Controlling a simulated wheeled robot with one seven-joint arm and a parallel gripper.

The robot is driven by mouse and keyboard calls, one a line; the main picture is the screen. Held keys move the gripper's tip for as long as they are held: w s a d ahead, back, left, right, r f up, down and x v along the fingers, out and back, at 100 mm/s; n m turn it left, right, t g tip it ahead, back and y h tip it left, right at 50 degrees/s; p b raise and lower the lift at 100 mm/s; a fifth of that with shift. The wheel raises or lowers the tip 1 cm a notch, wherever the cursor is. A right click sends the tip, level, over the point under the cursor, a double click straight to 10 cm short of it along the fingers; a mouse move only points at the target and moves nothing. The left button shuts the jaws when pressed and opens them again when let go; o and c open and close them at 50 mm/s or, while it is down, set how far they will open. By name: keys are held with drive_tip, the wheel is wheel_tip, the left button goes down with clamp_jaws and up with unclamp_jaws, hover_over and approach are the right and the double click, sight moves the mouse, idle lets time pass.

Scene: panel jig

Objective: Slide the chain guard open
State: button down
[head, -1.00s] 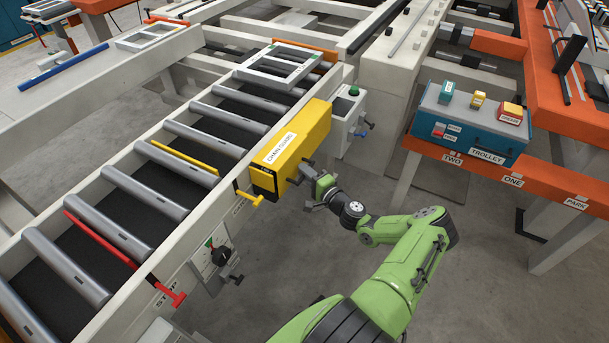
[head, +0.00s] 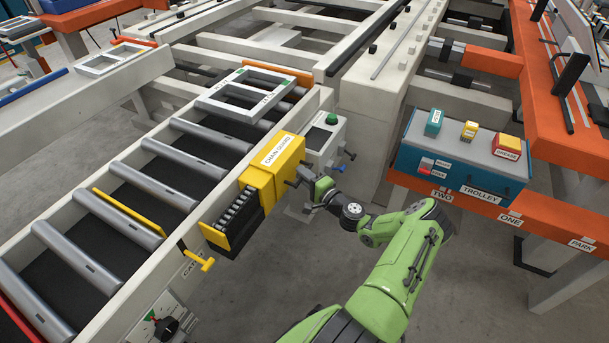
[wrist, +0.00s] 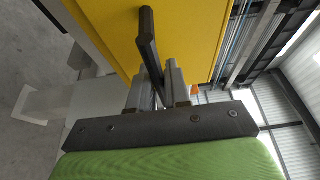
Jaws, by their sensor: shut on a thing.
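The yellow chain guard (head: 268,172) sits on the side of the roller conveyor. It stands back toward the far end, and a dark row of chain (head: 238,212) shows uncovered in the yellow housing in front of it. My gripper (head: 308,180) is at the guard's right face, shut on its dark handle. In the wrist view, my gripper (wrist: 163,82) has its two fingers on either side of the dark handle bar (wrist: 147,35), close to the yellow guard face (wrist: 190,35). The fingertips are small and partly hidden in the head view.
A grey control box (head: 322,138) with a green button stands just beyond the guard. A yellow gate lever (head: 200,262) sticks out nearer. The blue trolley box (head: 455,160) is to the right on an orange beam. Open floor lies below my arm.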

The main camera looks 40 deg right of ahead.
drive_tip(key=shift+d+r, duration=0.1)
drive_tip(key=shift+d, duration=0.15)
drive_tip(key=c, duration=1.2)
unclamp_jaws()
drive_tip(key=shift+d, duration=0.1)
drive_tip(key=shift+o, duration=0.2)
drive_tip(key=s+a+p, duration=0.1)
drive_tip(key=s+p, duration=0.2)
drive_tip(key=s, duration=1.2)
drive_tip(key=shift+s, duration=0.35)
